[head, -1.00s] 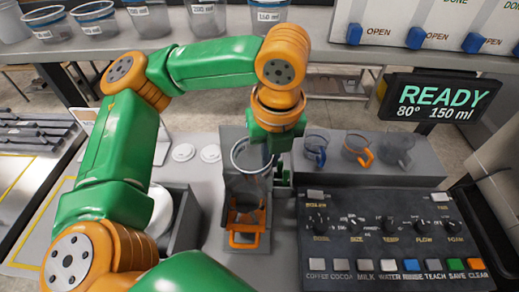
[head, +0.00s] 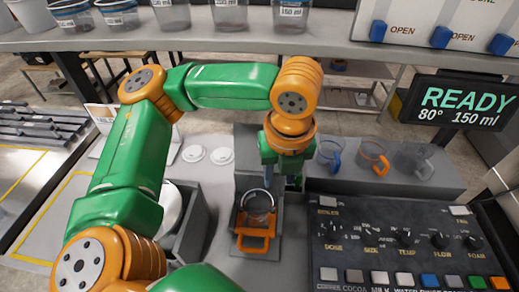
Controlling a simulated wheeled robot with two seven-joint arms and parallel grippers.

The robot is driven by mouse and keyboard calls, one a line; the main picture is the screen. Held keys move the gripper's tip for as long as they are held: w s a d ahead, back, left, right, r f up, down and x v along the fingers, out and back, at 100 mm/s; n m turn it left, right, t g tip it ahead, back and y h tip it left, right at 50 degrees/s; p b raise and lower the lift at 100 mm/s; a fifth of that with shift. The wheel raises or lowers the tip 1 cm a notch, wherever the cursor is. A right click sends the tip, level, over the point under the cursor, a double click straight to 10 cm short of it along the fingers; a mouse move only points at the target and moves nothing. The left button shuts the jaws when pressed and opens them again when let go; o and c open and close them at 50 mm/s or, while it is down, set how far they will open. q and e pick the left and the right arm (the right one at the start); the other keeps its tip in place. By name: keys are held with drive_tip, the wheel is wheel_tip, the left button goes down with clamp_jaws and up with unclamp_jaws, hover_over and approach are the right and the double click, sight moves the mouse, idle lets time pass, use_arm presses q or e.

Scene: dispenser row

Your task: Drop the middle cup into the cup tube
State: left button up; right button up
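A clear cup (head: 258,203) with a pale round rim sits low at the front of the grey dispenser, just above and behind an orange holder (head: 255,236). I cannot tell whether it is fully inside a tube. My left gripper (head: 284,181) hangs pointing down behind and to the right of the cup's rim. Its fingers appear apart and off the cup, partly hidden by the gripper's body. My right gripper is not in view.
The control panel (head: 405,240) with knobs and buttons lies right of the dispenser. A screen (head: 460,103) reads READY, 80°, 150 ml. Several labelled containers stand on the back shelf (head: 200,48). Two white lids (head: 207,154) lie left of the dispenser.

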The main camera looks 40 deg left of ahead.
use_arm(q)
wheel_tip(320, 180, up, 7)
drive_tip(key=shift+s+d, duration=0.4)
